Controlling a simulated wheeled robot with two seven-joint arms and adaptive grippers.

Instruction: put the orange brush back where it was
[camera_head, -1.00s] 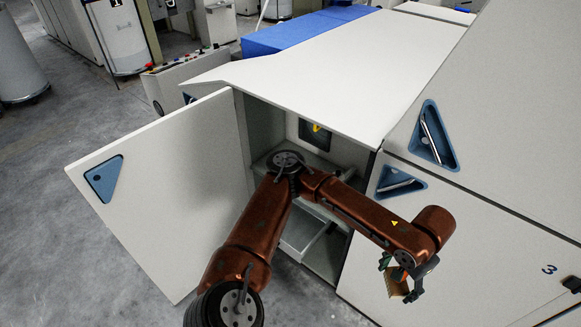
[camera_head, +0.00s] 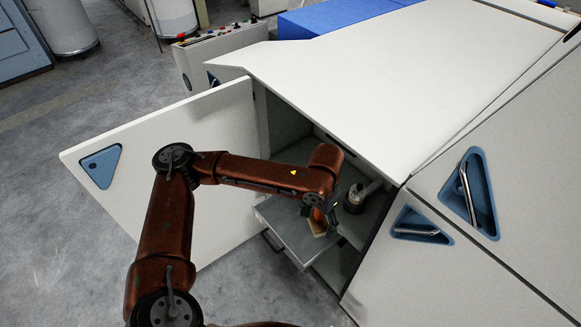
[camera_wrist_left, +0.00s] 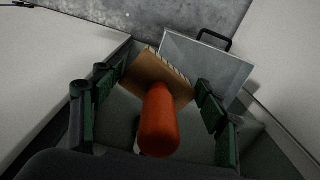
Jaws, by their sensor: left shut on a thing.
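The brush has an orange handle (camera_wrist_left: 158,122) and a pale wooden head with a row of bristles (camera_wrist_left: 157,76). My left gripper (camera_head: 316,213) is shut on it. The gripper's two green-padded fingers (camera_wrist_left: 152,115) flank the brush in the left wrist view. In the head view the brush (camera_head: 318,223) is small and partly hidden by the gripper. It is at the open cabinet, over or beside a grey drawer (camera_head: 283,222) that is pulled out. I cannot tell whether it touches anything. My right gripper is out of view.
The open white door (camera_head: 215,150) stands left of the cabinet. A dark round thing with a grey stem (camera_head: 353,200) sits inside, right of the gripper. The drawer's black handle (camera_wrist_left: 214,38) faces the floor. Closed panels with blue recessed handles (camera_head: 420,228) lie to the right.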

